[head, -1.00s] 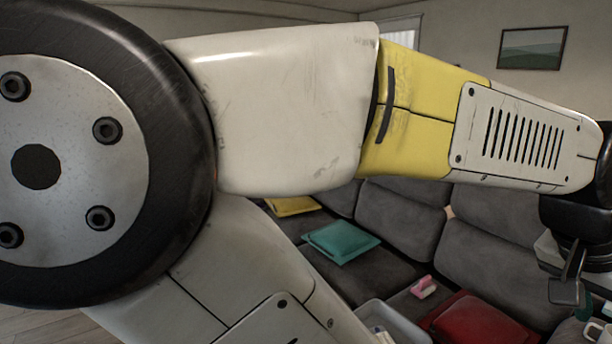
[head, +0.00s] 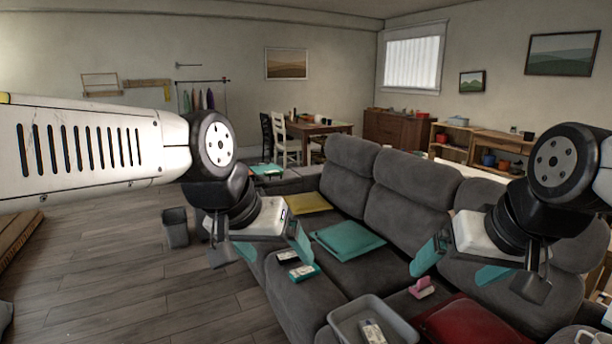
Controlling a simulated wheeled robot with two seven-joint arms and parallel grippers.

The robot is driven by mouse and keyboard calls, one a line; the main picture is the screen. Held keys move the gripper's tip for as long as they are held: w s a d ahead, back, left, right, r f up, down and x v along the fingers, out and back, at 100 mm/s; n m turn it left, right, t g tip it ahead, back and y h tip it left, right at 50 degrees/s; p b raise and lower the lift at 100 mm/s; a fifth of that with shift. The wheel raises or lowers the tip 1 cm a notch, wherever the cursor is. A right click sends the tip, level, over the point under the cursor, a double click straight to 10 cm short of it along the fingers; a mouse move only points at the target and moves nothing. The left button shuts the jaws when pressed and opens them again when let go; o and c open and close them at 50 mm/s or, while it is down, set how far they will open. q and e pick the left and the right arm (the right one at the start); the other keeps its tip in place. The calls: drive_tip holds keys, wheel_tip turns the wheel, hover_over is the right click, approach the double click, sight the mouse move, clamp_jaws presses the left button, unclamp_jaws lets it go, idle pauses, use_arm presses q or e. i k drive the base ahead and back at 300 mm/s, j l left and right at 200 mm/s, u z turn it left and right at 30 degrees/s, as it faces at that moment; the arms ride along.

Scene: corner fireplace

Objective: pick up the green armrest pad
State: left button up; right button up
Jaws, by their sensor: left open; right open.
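A flat green-teal pad (head: 266,169) lies at the far left end of the sofa, apparently on the armrest, beyond my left gripper. A larger teal cushion (head: 347,240) lies on the sofa seat between my two grippers. My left gripper (head: 272,250) is open with nothing seen between its teal-faced fingers, in front of the sofa's left part. My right gripper (head: 458,267) is open and looks empty over the right part of the seat. The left wrist hides part of the armrest area.
A yellow pad (head: 307,203), a pink item (head: 422,288), a red cushion (head: 462,322) and small boxes (head: 303,272) lie on the grey sofa (head: 345,176). A grey tray (head: 398,326) is in front. A bin (head: 175,228) stands on open floor (head: 120,285) at left.

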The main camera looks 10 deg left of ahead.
sight(266, 174)
drive_tip(key=u, duration=0.6)
drive_tip(key=i+j+u, duration=0.3)
drive_tip(key=i, duration=0.8)
drive_tip(key=i+j+u, duration=0.1)
drive_tip(key=i+u, duration=0.25)
drive_tip(key=i, duration=0.8)
drive_tip(key=i+z, duration=0.1)
drive_tip(key=i, duration=0.5)
drive_tip(key=i+j+z, duration=0.1)
drive_tip(key=i, duration=0.45)
drive_tip(key=i+j+z, duration=0.15)
drive_tip(key=i, duration=0.45)
drive_tip(key=i+j+z, duration=0.1)
drive_tip(key=i+z, duration=0.3)
drive_tip(key=i+j+z, duration=0.2)
drive_tip(key=z, duration=0.15)
drive_tip(key=i+j+z, duration=0.25)
drive_tip(key=z, duration=0.15)
drive_tip(key=i+j+z, duration=0.2)
drive_tip(key=j+z, duration=0.2)
drive_tip(key=i+j+z, duration=0.15)
drive_tip(key=j+z, duration=0.25)
drive_tip(key=i+j+z, duration=0.1)
drive_tip(key=j+z, duration=0.25)
drive_tip(key=j, duration=0.2)
drive_tip(key=j+z, duration=0.8)
drive_tip(key=j, duration=0.15)
